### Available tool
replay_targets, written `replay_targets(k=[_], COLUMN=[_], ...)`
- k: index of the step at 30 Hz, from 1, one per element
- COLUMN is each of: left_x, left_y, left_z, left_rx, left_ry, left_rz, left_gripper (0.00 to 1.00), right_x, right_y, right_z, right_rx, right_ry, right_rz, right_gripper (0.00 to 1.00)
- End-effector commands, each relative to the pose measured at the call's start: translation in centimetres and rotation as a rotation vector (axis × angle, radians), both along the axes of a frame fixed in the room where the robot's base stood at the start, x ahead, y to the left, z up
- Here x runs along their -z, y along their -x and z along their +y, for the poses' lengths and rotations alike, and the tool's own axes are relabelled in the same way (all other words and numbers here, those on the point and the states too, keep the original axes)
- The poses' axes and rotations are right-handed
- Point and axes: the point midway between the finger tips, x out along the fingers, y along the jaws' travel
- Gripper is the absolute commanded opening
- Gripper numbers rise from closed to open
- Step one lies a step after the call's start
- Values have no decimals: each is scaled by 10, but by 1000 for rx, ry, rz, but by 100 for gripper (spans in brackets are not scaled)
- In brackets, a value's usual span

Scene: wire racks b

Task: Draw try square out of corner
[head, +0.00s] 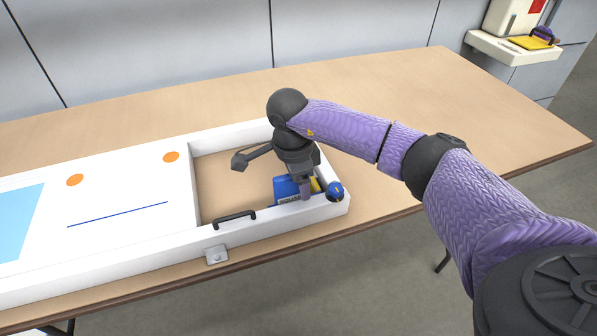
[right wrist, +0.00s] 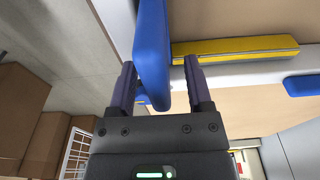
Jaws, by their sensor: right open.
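The try square seems to be the blue piece (head: 286,190) with a yellow bar (head: 315,185), low in the front right corner of the white frame (head: 270,228). My right gripper (head: 306,193) points down over it and hides part of it. In the right wrist view, the open gripper (right wrist: 160,85) has a thick blue slab (right wrist: 152,45) between its fingers, nearer the left finger. The yellow bar (right wrist: 235,48) runs off to the right of the slab. I cannot tell whether a finger touches the slab. My left gripper is not in view.
A blue round knob (head: 335,191) sits at the frame's right corner. The white panel (head: 120,200) fills the left. The table (head: 430,110) is clear behind and right.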

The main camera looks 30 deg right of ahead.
Motion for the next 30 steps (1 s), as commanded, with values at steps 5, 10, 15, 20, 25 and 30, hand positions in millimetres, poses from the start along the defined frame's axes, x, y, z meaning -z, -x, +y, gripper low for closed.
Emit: replay_targets(k=[5,10,15,20,25,30], left_x=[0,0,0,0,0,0], left_y=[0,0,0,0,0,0], left_z=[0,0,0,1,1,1], left_rx=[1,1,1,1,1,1], left_ry=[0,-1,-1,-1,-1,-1], left_rz=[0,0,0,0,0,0], left_gripper=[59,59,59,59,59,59], right_x=[0,-1,-1,-1,-1,-1], right_y=[0,0,0,0,0,0], right_z=[0,0,0,0,0,0], right_rx=[0,0,0,0,0,0], right_ry=[0,-1,-1,-1,-1,-1], right_rz=[0,0,0,0,0,0], right_gripper=[52,16,0,0,0,0])
